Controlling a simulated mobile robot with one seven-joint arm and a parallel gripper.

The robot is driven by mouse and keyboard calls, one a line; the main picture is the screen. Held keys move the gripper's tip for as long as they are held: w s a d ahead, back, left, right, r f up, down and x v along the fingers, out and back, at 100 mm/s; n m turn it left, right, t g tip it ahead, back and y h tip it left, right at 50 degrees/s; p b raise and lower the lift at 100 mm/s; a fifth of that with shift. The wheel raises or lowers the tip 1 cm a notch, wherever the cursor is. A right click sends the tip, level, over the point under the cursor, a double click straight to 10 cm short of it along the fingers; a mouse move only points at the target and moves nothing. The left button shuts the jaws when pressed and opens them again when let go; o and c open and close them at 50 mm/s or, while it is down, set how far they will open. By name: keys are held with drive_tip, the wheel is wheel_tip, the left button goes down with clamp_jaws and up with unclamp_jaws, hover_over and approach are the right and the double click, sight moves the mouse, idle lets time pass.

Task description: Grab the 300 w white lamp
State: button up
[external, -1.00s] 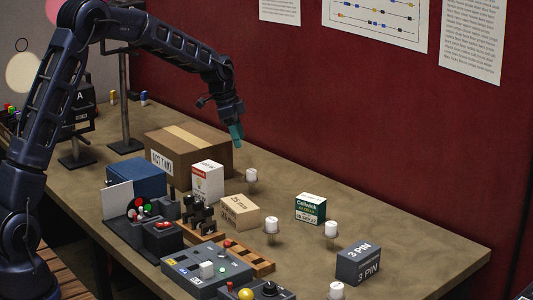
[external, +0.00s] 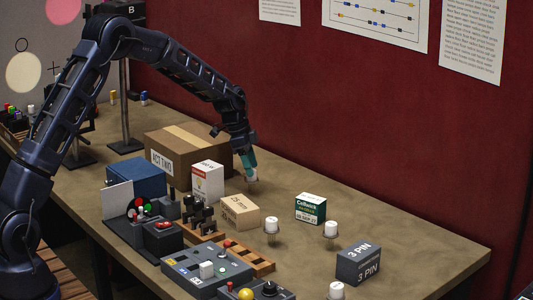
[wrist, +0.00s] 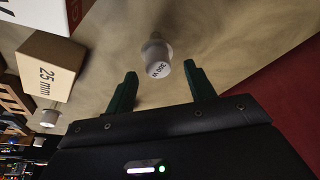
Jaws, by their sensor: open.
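The white lamp marked 300 w (wrist: 158,66) is in the wrist view, just beyond my fingertips and roughly centred between them. My gripper (wrist: 162,85) has its two green fingers apart with nothing between them. In the external view the gripper (external: 250,165) points down at the same lamp (external: 252,174), close above it, and partly covers it.
A large cardboard box (external: 163,140) stands close left of the gripper. A white box (external: 208,181), a 25 mm box (external: 240,212), a green-white box (external: 310,208) and a 3 PIN box (external: 359,264) stand around.

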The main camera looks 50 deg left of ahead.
sight(252, 181)
drive_tip(key=shift+x, duration=2.35)
drive_tip(key=shift+s+a, duration=0.15)
drive_tip(key=c, duration=0.8)
drive_tip(key=shift+r, duration=0.1)
